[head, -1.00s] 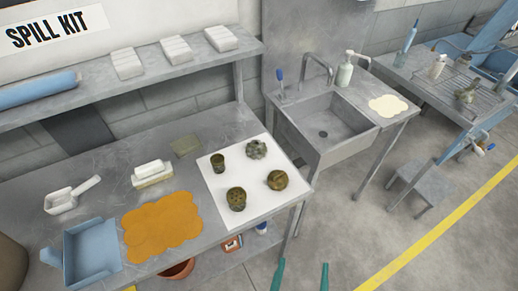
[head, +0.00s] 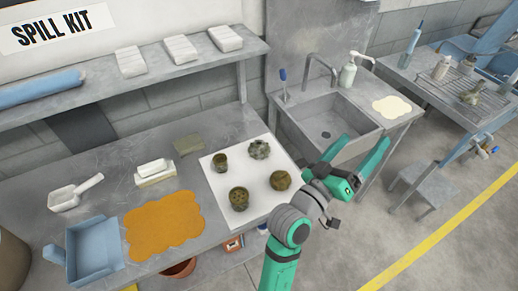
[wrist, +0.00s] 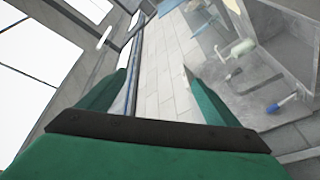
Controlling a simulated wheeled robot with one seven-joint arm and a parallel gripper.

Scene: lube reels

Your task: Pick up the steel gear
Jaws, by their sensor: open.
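A steel gear (head: 259,149), grey and mottled with a toothed edge, lies on a white mat (head: 222,188) at its back right. Three other brownish, dirty parts share the mat: a small cup-like one (head: 220,163), a larger one with holes (head: 239,198) and a round one (head: 280,180). My gripper (head: 350,165) is in the air right of the mat, in front of the sink, apart from the gear. In the wrist view its green fingers (wrist: 150,90) are spread with nothing between them. The gear does not show in the wrist view.
A shelf (head: 140,82) overhangs the back. The sink (head: 325,125) with its tap is right of the mat.

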